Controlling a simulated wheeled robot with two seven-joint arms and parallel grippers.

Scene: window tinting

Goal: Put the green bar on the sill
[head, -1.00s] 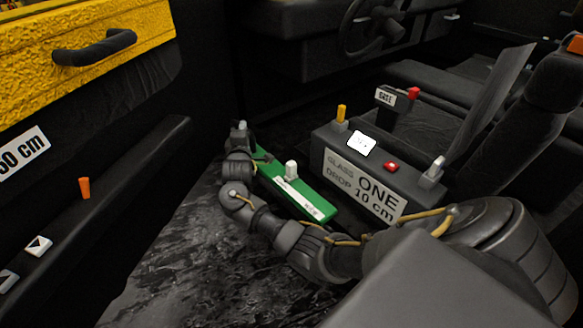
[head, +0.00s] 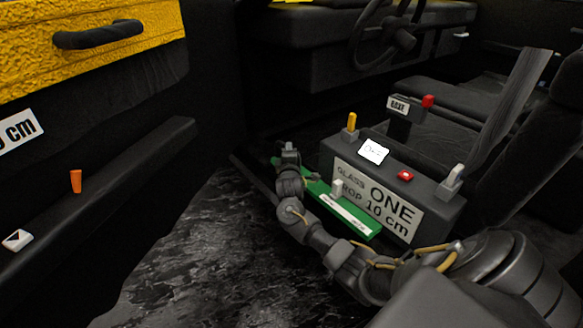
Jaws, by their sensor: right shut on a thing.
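My right gripper (head: 329,186) is shut on the green bar near the knob. Its fingers are dark and hard to make out, and my wrist hides part of the bar's far end. I cannot tell whether the bar touches anything below. A dark strip (head: 247,171) runs beyond my wrist; I cannot tell if it is the sill. My left gripper is not in view.
The grey box carries a yellow peg (head: 351,123), a red button (head: 405,175) and a pale lever (head: 453,178). A door ledge (head: 125,175) at left bears an orange peg (head: 76,181). A steering wheel (head: 385,38) and seats lie behind. The dark floor (head: 190,265) is clear.

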